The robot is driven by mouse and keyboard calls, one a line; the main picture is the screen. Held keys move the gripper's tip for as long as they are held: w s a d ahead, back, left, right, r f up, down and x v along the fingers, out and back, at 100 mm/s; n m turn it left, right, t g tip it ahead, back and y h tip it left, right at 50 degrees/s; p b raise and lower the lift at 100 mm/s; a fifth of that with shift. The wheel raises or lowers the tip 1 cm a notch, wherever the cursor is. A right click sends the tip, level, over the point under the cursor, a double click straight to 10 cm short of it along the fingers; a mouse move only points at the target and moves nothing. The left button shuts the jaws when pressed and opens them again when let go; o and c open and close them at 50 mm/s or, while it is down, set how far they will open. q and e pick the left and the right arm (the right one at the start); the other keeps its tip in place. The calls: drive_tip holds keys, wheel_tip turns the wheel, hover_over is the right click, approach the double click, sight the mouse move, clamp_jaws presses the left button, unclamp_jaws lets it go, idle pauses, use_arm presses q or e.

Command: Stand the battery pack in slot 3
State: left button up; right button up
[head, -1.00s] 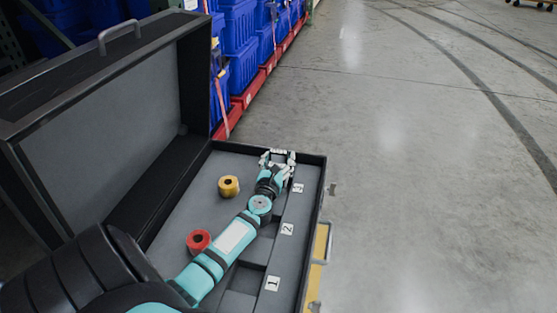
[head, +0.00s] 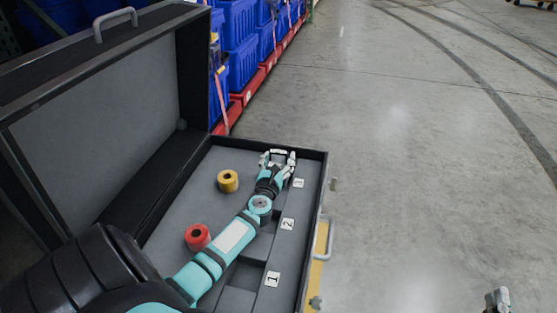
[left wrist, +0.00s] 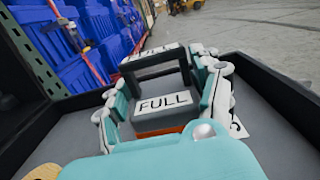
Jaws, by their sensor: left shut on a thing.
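The battery pack shows in the left wrist view as a dark grey block (left wrist: 165,107) with white FULL labels and an orange strip low down. My left gripper (head: 278,158) is shut on it, with fingers on both sides (left wrist: 165,92). In the head view the gripper is at the far end of the open black case, beside the slot 3 label (head: 298,183). The hand hides most of slot 3 and of the pack, so I cannot tell how deep the pack sits. My right gripper (head: 498,299) shows only partly at the bottom right.
A yellow roll (head: 228,188) and a red roll (head: 192,242) stand on the grey case floor. Labels 2 (head: 287,224) and 1 (head: 272,279) mark nearer slots. The raised lid (head: 100,135) stands at left. Blue totes (head: 240,25) are beyond; the right floor is clear.

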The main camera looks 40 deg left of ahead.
use_arm(q)
drive_tip(key=shift+f+b, duration=0.8)
drive_tip(key=shift+b, duration=0.05)
drive_tip(key=shift+f, duration=0.2)
use_arm(e)
drive_tip(key=s+r+t+y, duration=0.2)
drive_tip(key=s+r+t, duration=0.2)
drive_tip(key=r+t, duration=0.2)
drive_tip(key=shift+s+r, duration=0.25)
drive_tip(key=shift+r, duration=0.9)
use_arm(q)
drive_tip(key=shift+b, duration=0.3)
use_arm(e)
drive_tip(key=shift+s, duration=0.1)
use_arm(q)
drive_tip(key=shift+f, duration=0.1)
use_arm(e)
drive_tip(key=shift+s+r, duration=0.15)
drive_tip(key=shift+r, duration=0.05)
